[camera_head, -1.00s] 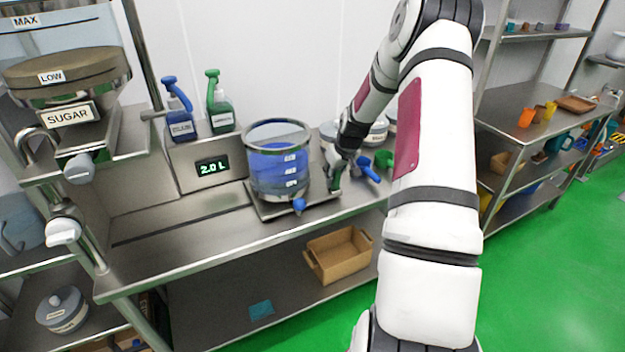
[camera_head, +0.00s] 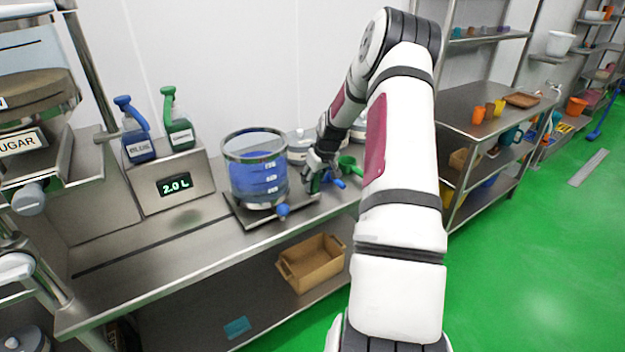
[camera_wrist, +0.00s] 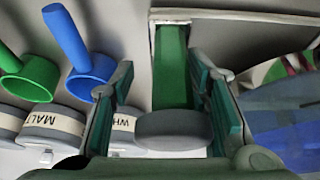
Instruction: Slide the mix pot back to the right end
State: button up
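The mix pot (camera_head: 255,180), a clear vessel of blue liquid with a metal rim and a blue tap, stands upright on a flat metal carriage (camera_head: 245,221) on the steel bench. A slot (camera_head: 150,245) runs left from the carriage along the bench. My gripper (camera_head: 314,180) is low at the carriage's right side. In the wrist view my gripper (camera_wrist: 165,100) has its teal-padded fingers apart, on either side of a green upright handle (camera_wrist: 173,62). A gap shows at the left finger; contact at the right one is unclear. The pot's blue side also shows there (camera_wrist: 285,125).
Lidded tubs (camera_head: 300,143), a blue scoop (camera_head: 335,182) and a green scoop (camera_head: 349,164) lie right of and behind the pot. Spray bottles (camera_head: 178,130) stand above the 2.0 L display (camera_head: 175,184) at left. A brown box (camera_head: 312,264) sits on the lower shelf.

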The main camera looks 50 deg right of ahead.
jog(key=shift+a, duration=0.1)
jog(key=shift+r, duration=0.25)
jog(key=v, duration=1.1)
jog(key=shift+r, duration=0.25)
jog(key=shift+s, duration=0.15)
